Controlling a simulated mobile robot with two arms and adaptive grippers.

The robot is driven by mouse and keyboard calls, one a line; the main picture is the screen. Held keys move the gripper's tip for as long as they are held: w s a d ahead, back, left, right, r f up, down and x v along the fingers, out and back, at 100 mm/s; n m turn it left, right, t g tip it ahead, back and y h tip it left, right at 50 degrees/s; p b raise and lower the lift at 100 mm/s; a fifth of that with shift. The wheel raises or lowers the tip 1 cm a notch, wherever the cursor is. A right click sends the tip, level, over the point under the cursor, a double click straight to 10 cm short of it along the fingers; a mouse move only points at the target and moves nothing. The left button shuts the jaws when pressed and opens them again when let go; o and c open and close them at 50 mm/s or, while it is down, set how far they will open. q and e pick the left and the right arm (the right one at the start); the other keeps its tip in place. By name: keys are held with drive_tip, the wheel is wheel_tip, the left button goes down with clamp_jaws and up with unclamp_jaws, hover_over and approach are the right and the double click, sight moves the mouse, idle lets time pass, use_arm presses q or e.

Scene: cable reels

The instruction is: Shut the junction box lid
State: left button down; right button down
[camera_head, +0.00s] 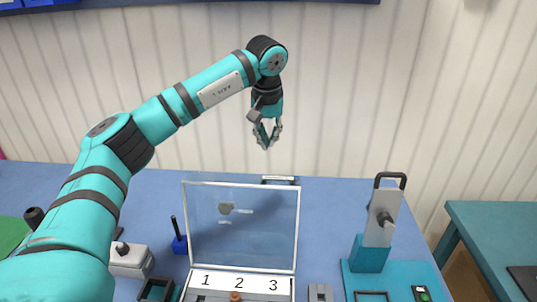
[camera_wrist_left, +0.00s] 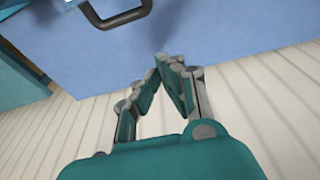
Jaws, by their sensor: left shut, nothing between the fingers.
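The junction box (camera_head: 240,284) stands at the front of the blue table, its front panel marked 1, 2 and 3. Its clear, pale-framed lid (camera_head: 243,226) stands open, nearly upright, with a handle (camera_head: 280,180) at its top edge. My left gripper (camera_head: 266,147) is shut and empty, pointing down above and apart from the lid's top edge, against the wall. In the left wrist view, its closed fingers (camera_wrist_left: 166,60) are empty. A dark handle (camera_wrist_left: 120,14) is in that view; I cannot tell whether it belongs to the lid. My right gripper is not in view.
A teal stand with a grey upright and dark handle (camera_head: 380,225) is right of the box. A blue holder (camera_head: 180,244) and a grey-white box (camera_head: 130,260) are on the left. A teal table (camera_head: 490,235) is at far right. The blue table (camera_head: 335,215) is clear between lid and stand.

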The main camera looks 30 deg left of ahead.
use_arm(q)
wheel_tip(320, 180, down, 8)
drive_tip(key=s+p, duration=0.1)
drive_tip(key=p, duration=0.4)
drive_tip(key=shift+s+d+r, duration=0.25)
drive_tip(key=shift+s+d, duration=0.1)
drive_tip(key=shift+d, duration=0.05)
drive_tip(key=shift+w, duration=0.1)
